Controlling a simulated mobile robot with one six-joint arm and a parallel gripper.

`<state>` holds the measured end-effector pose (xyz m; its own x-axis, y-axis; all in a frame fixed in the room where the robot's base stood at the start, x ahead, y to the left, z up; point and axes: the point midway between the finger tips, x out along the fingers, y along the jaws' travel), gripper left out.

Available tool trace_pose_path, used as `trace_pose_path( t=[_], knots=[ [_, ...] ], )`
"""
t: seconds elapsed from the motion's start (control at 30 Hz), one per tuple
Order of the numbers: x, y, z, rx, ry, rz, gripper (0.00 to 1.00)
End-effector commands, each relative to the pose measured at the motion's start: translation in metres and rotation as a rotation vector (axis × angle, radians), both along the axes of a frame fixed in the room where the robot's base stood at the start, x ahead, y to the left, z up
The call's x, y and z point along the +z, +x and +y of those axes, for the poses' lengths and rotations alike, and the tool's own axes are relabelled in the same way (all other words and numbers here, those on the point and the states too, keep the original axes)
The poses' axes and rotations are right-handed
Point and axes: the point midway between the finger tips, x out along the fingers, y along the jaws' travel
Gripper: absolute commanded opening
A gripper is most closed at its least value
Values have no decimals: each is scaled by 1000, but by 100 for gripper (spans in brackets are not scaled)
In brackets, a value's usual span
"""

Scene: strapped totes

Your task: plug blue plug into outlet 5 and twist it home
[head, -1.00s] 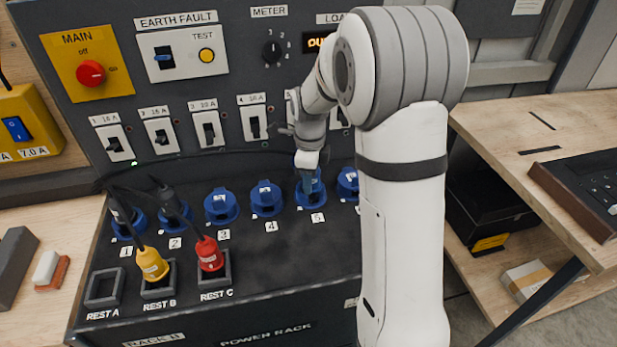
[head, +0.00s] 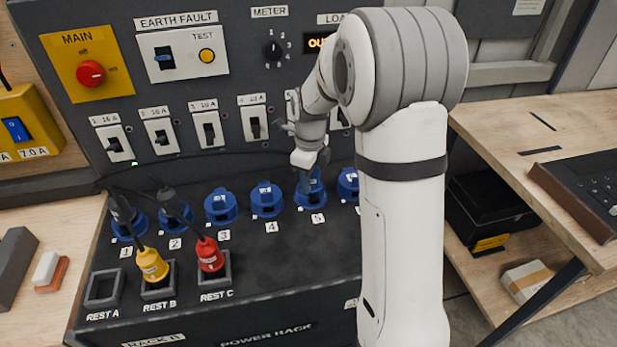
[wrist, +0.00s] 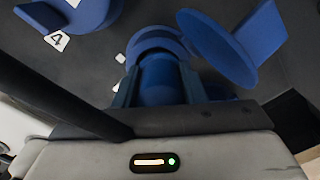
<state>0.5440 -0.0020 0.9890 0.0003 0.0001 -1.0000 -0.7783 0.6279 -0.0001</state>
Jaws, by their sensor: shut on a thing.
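My gripper (head: 309,175) is at outlet 5 (head: 314,201), fingers pointing down. In the wrist view, my gripper (wrist: 158,84) is shut on the blue plug (wrist: 160,78), with a finger on each side of it. The plug's far end meets the blue ring of outlet 5 (wrist: 152,36); how deep it sits and whether it is turned home cannot be told. The outlet's round blue lid (wrist: 216,48) stands open beside the plug. In the head view my gripper hides most of the plug.
Outlet 4 (head: 267,199) is to the left with its lid shut. Dark plugs stand at outlet 1 (head: 124,212) and outlet 2 (head: 172,208). A yellow plug (head: 152,264) is in rest B and a red plug (head: 209,254) in rest C; rest A (head: 104,288) is empty. Breaker switches line the panel behind.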

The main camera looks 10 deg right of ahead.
Motion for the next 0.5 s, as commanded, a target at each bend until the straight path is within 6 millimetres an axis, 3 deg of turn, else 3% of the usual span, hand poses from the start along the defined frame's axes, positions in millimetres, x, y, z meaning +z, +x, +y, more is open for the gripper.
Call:
trace_pose_path(
  t=[0.07, 0.1, 0.37, 0.5],
  knots=[
    [0, 0, 0, 1, -1, 1, 0],
    [0, 0, -1, 1, -1, 1, 39],
    [0, 0, 0, 2, -1, 1, 61],
    [0, 0, 0, 2, -1, 1, 62]
  ],
)
